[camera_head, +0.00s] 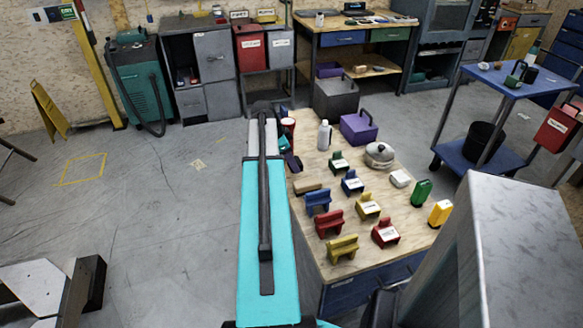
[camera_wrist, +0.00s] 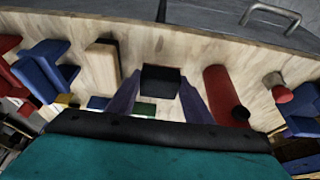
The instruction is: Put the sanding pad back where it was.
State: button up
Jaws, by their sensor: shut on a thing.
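My gripper (camera_wrist: 160,88) is over the wooden table, with its two purple-grey fingers on either side of a dark block (camera_wrist: 160,80). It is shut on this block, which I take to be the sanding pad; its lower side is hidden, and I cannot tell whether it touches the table. In the head view my gripper (camera_head: 291,160) is at the table's left edge, partly covered by my arm, and the pad cannot be made out there. A tan block (camera_wrist: 101,68) lies apart on the table; it also shows in the head view (camera_head: 307,187).
The wooden table (camera_head: 315,165) holds several small coloured benches and chairs, a white bottle (camera_head: 324,136), a metal pot (camera_head: 379,154) and a purple box (camera_head: 359,128). A red cylinder (camera_wrist: 224,95) lies close to the right finger. Bare wood shows between the tan block and the held block.

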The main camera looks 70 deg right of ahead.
jog(key=shift+f, duration=0.1)
jog(key=shift+f+p, duration=0.45)
jog(key=shift+f, duration=1.2)
jog(key=shift+f, duration=0.2)
jog(key=o, duration=1)
jog(key=shift+r, duration=0.25)
jog(key=b+v, duration=0.1)
jog(key=v, duration=1.1)
jog(key=shift+f, duration=0.1)
